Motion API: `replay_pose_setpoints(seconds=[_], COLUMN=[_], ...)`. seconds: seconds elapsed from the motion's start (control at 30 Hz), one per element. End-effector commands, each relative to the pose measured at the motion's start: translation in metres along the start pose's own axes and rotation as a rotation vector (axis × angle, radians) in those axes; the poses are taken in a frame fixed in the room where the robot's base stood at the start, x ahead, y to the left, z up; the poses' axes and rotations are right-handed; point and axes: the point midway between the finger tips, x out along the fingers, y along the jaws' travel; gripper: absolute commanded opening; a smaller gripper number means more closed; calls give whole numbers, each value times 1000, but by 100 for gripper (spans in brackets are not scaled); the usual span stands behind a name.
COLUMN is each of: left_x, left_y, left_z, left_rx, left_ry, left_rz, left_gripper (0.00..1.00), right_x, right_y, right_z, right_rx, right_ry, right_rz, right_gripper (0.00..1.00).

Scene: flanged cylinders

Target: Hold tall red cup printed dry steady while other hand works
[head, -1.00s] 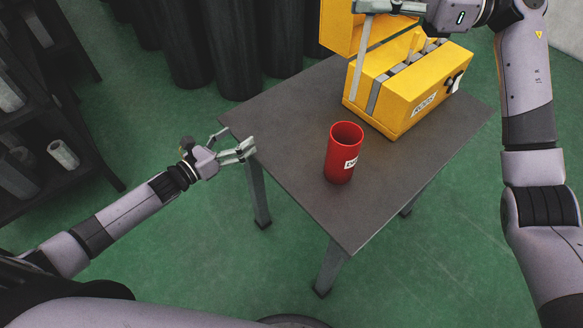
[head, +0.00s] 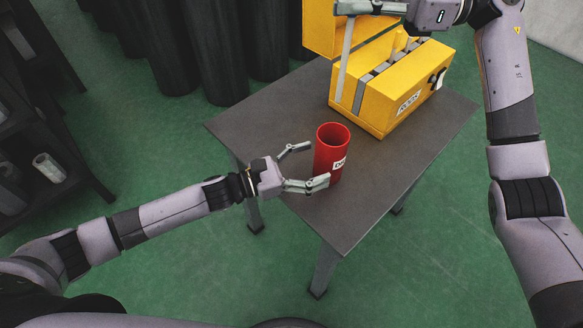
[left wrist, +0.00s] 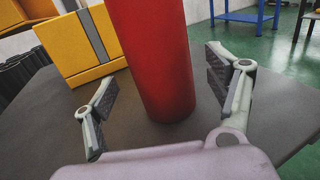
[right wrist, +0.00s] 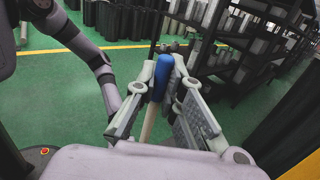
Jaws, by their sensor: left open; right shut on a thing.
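The tall red cup (head: 326,158) stands upright on the dark table, with a white label partly readable at its right side. My left gripper (head: 317,165) is open with a finger on either side of the cup's lower part. In the left wrist view, the red cup (left wrist: 155,60) stands between the spread fingers (left wrist: 160,95), with a gap on both sides. My right gripper (head: 345,8) is at the top edge of the head view, above the yellow box.
An open yellow box (head: 395,90) with a label and grey strips stands behind the cup, its lid raised. The table (head: 355,225) is bare in front and right of the cup. Dark cylinders (head: 210,60) stand behind the table. A shelf (head: 30,130) is at the left.

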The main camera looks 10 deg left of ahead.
Motion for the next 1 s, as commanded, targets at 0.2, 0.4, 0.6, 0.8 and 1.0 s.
replay_pose_setpoints(seconds=[0.2, 0.4, 0.6, 0.8, 1.0], left_x=[33, 45, 46, 46, 46], left_y=[0, 0, 0, 0, 0], left_z=[0, 0, 0, 0, 0], left_rx=[-1, 1, 0, 0, 0], left_ry=[0, 2, 1, 1, 1], left_rz=[0, 1, 1, 1, 1], left_gripper=[79, 79, 79, 71, 57], right_x=[0, 0, 0, 0, 0], right_y=[0, 0, 0, 0, 0], right_z=[0, 0, 0, 0, 0], right_rx=[0, 0, 0, 0, 0], right_ry=[0, 0, 0, 0, 0], right_rz=[0, 0, 0, 0, 0], right_gripper=[0, 0, 0, 0, 0])
